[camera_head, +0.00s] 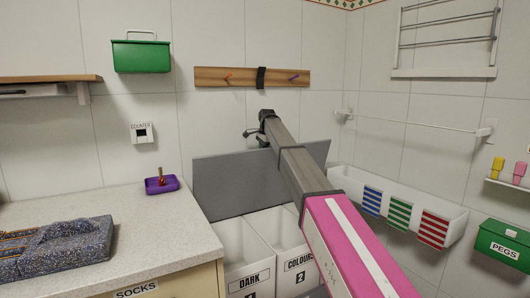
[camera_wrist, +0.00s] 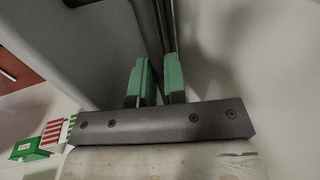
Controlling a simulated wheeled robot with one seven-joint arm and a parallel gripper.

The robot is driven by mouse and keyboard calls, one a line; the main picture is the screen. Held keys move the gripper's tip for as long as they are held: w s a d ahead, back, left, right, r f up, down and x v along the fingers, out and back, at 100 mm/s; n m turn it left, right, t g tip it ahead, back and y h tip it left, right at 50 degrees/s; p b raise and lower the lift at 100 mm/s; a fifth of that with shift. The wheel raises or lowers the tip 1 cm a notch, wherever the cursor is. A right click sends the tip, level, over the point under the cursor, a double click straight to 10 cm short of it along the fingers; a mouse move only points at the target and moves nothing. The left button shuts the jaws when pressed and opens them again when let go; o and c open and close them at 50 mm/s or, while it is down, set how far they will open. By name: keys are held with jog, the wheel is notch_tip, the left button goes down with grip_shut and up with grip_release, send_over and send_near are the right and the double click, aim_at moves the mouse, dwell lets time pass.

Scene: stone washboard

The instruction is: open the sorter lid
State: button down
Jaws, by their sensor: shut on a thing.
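The sorter lid (camera_head: 225,182) is a flat grey panel standing steeply raised behind the open bins in the head view. The sorter's white bins marked DARK (camera_head: 240,258) and COLOURS (camera_head: 277,232) lie open below it. My gripper is at the lid's upper edge, partly hidden by my arm in the head view. In the wrist view my gripper (camera_wrist: 160,82) has its two green fingers closed on the edge of the lid (camera_wrist: 95,60), with a narrow gap between them. The exact contact is dim and hard to see.
A counter (camera_head: 150,225) with a speckled washboard (camera_head: 55,248) and a purple dish (camera_head: 162,184) is at left. A wooden peg rail (camera_head: 225,77) is on the wall above. A white trough (camera_head: 350,184) with striped cloths (camera_head: 400,214) and a green PEGS box (camera_head: 503,246) are at right.

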jog(key=shift+f, duration=0.15)
jog(key=c, duration=1.2)
grip_release()
jog(key=shift+o, duration=0.2)
notch_tip(320, 180, up, 11)
jog(key=s+d, duration=0.1)
jog(key=shift+s+f, duration=0.15)
jog(key=shift+s, duration=0.2)
jog(key=shift+d, duration=0.1)
